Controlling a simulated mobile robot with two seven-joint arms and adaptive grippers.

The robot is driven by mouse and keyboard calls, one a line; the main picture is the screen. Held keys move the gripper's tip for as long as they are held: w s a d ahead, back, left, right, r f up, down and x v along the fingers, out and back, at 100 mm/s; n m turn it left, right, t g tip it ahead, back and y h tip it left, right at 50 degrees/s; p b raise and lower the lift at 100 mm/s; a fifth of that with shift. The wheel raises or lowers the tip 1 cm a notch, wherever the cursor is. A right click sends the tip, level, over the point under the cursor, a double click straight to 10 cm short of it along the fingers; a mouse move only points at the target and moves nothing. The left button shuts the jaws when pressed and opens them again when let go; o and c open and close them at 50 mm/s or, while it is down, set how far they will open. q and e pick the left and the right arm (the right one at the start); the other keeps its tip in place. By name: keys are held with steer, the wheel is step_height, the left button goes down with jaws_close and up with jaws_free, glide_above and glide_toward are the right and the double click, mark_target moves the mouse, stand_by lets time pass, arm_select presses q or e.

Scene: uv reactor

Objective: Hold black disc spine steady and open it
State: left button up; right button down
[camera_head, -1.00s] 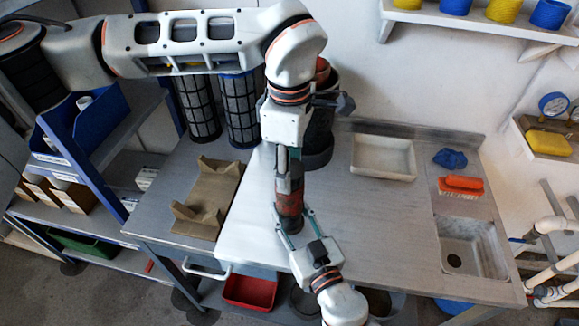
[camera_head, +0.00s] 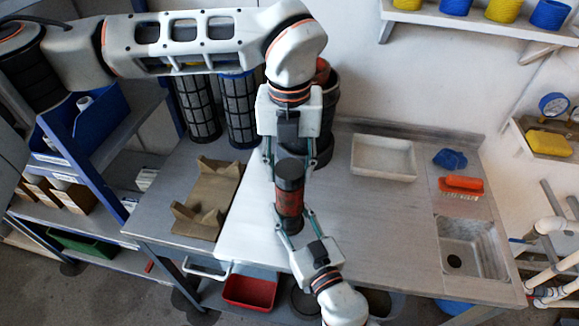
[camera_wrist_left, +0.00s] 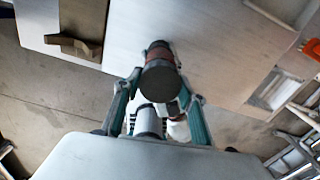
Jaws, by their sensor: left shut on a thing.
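A dark cylinder with a red middle band (camera_head: 289,203) stands out over the worktop between my two grippers. Its black round top end (camera_head: 290,168) faces up; in the left wrist view the black disc end (camera_wrist_left: 160,78) lies between the finger tips. My left gripper (camera_head: 288,168) comes from above, shut on this black upper end, one finger on each side. My right gripper (camera_head: 293,219) comes from the front edge, its fingers around the lower black end, apparently closed on it. The contact on the far side of the cylinder is hidden.
A brown cardboard tray (camera_head: 207,190) lies on the left worktop. A white shallow tray (camera_head: 384,158) stands behind, with a blue cloth (camera_head: 450,158), an orange brush (camera_head: 462,184) and a sink (camera_head: 472,248) to the right. The mid-right worktop is clear.

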arm_select(q)
steer(key=n, duration=0.5)
steer(key=shift+n, duration=0.3)
steer(key=n, duration=1.1)
steer(key=shift+r, duration=0.2)
steer(key=shift+r, duration=0.95)
steer(key=shift+r, duration=0.1)
